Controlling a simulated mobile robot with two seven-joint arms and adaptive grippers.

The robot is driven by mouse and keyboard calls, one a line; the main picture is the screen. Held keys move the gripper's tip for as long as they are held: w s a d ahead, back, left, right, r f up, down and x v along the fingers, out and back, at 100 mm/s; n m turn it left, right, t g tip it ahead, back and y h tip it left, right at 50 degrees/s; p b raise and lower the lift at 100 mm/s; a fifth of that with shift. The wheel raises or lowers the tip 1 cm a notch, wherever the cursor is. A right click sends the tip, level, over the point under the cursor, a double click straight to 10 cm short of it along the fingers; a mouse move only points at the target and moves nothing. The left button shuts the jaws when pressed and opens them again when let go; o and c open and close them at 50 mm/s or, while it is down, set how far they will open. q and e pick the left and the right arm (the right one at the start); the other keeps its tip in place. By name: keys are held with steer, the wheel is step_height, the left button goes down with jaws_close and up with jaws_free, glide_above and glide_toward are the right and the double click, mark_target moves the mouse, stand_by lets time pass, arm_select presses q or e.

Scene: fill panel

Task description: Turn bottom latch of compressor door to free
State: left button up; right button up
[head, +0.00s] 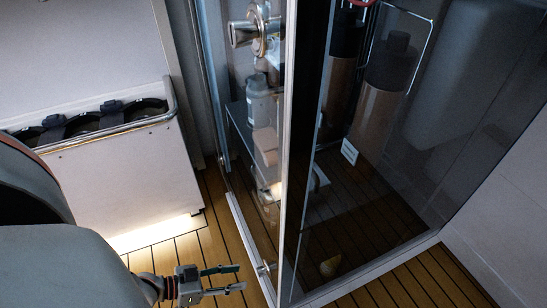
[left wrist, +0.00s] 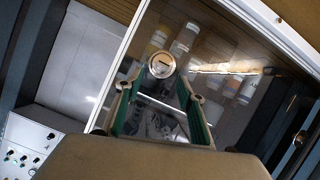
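The compressor door is a glass door with a pale metal frame (head: 288,150) in the head view. A small metal latch (head: 264,267) sits low on its frame. My left gripper (head: 241,277) is just left of this latch, fingers pointing at it, open and with a gap to it. In the left wrist view, a round pale knob with a dark slot, seemingly the latch (left wrist: 161,64), shows just beyond and between the tips of the green-padded fingers (left wrist: 161,88). Contact is not visible. My right gripper is not in view.
Behind the glass are dark cylinders (head: 388,80), a grey bottle (head: 258,100) and a metal fitting (head: 245,32). A white bin unit with a rail (head: 125,170) stands at left. The plank floor (head: 180,254) is clear around the gripper.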

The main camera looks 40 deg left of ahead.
mark_target(261, 271)
arm_select(q)
steer(key=b+x, duration=0.2)
steer(key=x, duration=0.6)
steer(key=shift+a, duration=0.35)
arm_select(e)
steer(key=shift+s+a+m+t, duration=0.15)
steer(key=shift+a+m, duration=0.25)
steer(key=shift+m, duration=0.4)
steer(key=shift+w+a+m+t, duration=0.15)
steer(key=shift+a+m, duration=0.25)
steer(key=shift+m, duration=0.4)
arm_select(q)
steer(key=shift+f, duration=0.1)
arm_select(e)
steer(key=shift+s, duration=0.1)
arm_select(q)
jaws_close()
